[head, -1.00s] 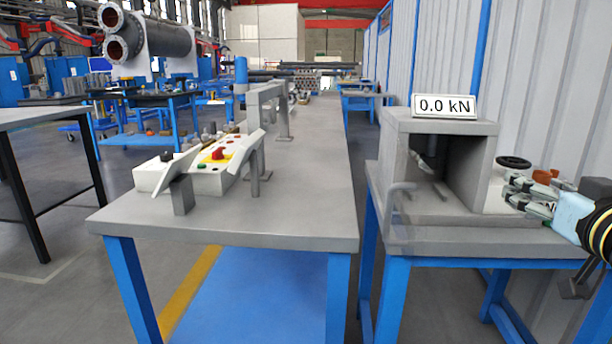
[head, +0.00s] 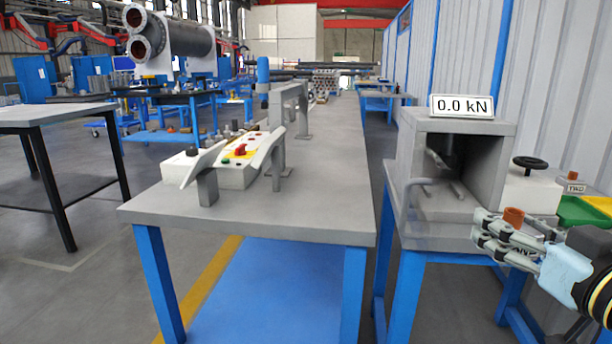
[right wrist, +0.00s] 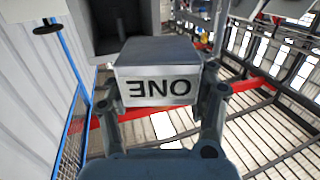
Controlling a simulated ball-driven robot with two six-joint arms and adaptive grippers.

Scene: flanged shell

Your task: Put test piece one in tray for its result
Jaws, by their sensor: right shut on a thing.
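Test piece one is a grey block with a white label reading ONE, upside down in the right wrist view (right wrist: 157,88). My right gripper (right wrist: 158,105) is shut on it, one finger on each side. In the head view my right gripper (head: 508,240) is at the lower right, in front of the press. The fingers hide most of the piece there; an orange-brown top (head: 513,216) shows above them. A green tray (head: 580,212) and a yellow tray (head: 600,204) lie behind the gripper at the right edge, partly hidden. My left gripper is out of view.
The grey press (head: 455,135) has an open chamber and a display (head: 461,106) reading 0.0 kN. A black handwheel (head: 529,163) stands beside it. Another piece labelled TWO (head: 575,187) stands behind the green tray. The long grey bench (head: 290,215) bears a control box (head: 235,172).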

